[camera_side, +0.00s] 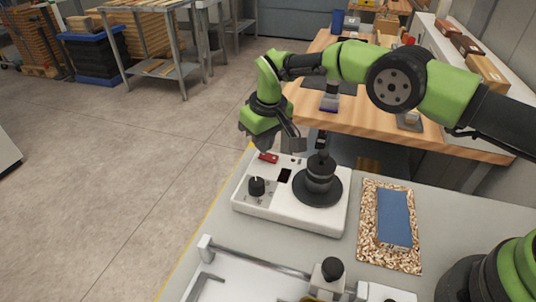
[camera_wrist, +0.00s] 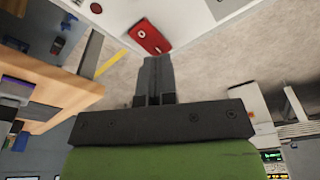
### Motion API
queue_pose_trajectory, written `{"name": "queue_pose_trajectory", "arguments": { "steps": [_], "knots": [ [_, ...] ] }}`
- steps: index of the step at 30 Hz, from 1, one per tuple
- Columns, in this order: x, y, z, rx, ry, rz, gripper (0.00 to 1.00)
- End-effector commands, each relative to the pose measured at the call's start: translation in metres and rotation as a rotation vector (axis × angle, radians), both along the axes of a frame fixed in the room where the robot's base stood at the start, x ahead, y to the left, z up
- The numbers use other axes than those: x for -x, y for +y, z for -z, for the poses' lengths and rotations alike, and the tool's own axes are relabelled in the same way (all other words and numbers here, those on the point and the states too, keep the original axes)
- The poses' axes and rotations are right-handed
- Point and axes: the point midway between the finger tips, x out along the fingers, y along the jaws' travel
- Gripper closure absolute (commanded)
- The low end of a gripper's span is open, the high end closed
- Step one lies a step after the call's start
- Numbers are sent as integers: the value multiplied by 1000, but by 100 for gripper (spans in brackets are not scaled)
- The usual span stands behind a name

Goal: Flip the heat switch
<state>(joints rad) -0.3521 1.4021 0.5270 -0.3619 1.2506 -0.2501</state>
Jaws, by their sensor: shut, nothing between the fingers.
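A white control box (camera_side: 245,205) sits on the grey bench top. A red switch (camera_side: 268,157) is at its far left edge; I take it as the heat switch, but no label is readable. It also shows in the wrist view (camera_wrist: 150,37) as a red plate with pale marks. My gripper (camera_wrist: 152,58) is shut and empty, its fingertips pointing at the red switch and very close to its near edge. I cannot tell whether they touch. In the side view my wrist hangs just above the switch, and the fingers are mostly hidden.
The box also carries a black knob (camera_side: 257,187), a small dark display (camera_side: 285,175) and a round black stand (camera_side: 318,188). A blue pad on a speckled board (camera_side: 369,220) lies to the right. A metal-railed coater (camera_side: 262,263) is in front. A wooden table (camera_side: 445,140) stands behind.

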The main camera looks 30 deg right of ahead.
Motion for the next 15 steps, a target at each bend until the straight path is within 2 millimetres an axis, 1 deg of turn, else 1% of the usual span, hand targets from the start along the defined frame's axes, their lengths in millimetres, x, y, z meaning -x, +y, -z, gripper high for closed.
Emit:
{"name": "queue_pose_trajectory", "arguments": {
  "steps": [15],
  "knots": [
    [0,0,8,0,0,0,100]
  ]
}}
